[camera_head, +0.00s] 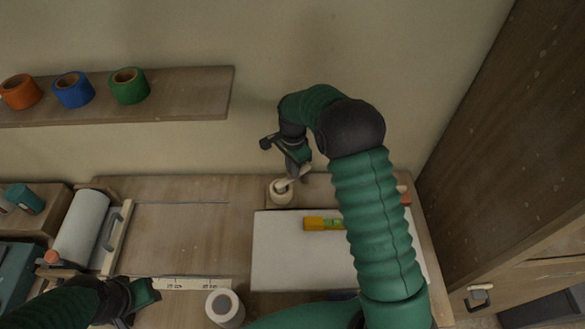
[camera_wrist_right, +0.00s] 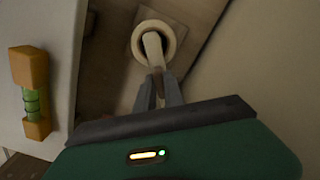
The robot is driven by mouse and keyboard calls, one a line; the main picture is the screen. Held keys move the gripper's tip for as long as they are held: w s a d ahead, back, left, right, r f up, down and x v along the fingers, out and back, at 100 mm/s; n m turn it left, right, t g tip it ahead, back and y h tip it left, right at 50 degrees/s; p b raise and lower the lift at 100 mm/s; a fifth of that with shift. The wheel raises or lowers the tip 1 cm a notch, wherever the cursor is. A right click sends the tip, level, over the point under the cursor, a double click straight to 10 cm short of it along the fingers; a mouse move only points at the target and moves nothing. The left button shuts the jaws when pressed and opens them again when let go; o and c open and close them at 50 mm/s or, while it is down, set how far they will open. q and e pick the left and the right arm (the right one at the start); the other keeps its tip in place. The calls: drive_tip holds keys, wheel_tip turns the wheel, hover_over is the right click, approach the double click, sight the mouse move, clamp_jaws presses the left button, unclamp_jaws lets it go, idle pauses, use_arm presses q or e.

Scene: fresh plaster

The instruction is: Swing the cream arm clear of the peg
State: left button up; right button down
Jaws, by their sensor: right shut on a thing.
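A cream arm (camera_head: 284,184) runs slanting from a round cream holder (camera_head: 280,194) at the back of the table. My right gripper (camera_head: 296,174) reaches down beside it. In the right wrist view the cream arm (camera_wrist_right: 153,46) comes out of the holder's ring (camera_wrist_right: 138,40) toward my right fingers (camera_wrist_right: 158,92), which are shut on its near end. I cannot make out a separate peg; the ring's inside is dark and partly covered by the arm. My left gripper (camera_head: 143,298) is low at the left, away from the holder; its jaw gap is unclear.
A white board (camera_head: 285,265) lies right of centre with a yellow level (camera_head: 322,224) on it. A white roll (camera_head: 225,307) and a ruler (camera_head: 190,284) are in front. A shelf (camera_head: 190,95) with tape rolls hangs at left. A wooden cabinet (camera_head: 505,130) bounds the right.

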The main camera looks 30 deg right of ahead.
drive_tip(key=shift+w+d+r, duration=0.1)
drive_tip(key=shift+d+r, duration=0.1)
drive_tip(key=shift+d, duration=0.2)
drive_tip(key=shift+s+d+n+p, duration=0.65)
drive_tip(key=shift+d+n, duration=0.1)
drive_tip(key=shift+n, duration=1.75)
drive_tip(key=shift+s+d+n+p, duration=0.6)
drive_tip(key=shift+d+n, duration=0.1)
drive_tip(key=shift+n, duration=1.8)
drive_tip(key=shift+s+d+n+p, duration=0.65)
drive_tip(key=shift+d+n, duration=0.1)
drive_tip(key=shift+n, duration=1.75)
drive_tip(key=c, duration=1.6)
unclamp_jaws()
drive_tip(key=shift+f, duration=0.1)
drive_tip(key=shift+o, duration=0.8)
drive_tip(key=shift+w+f, duration=0.1)
drive_tip(key=shift+f, duration=0.05)
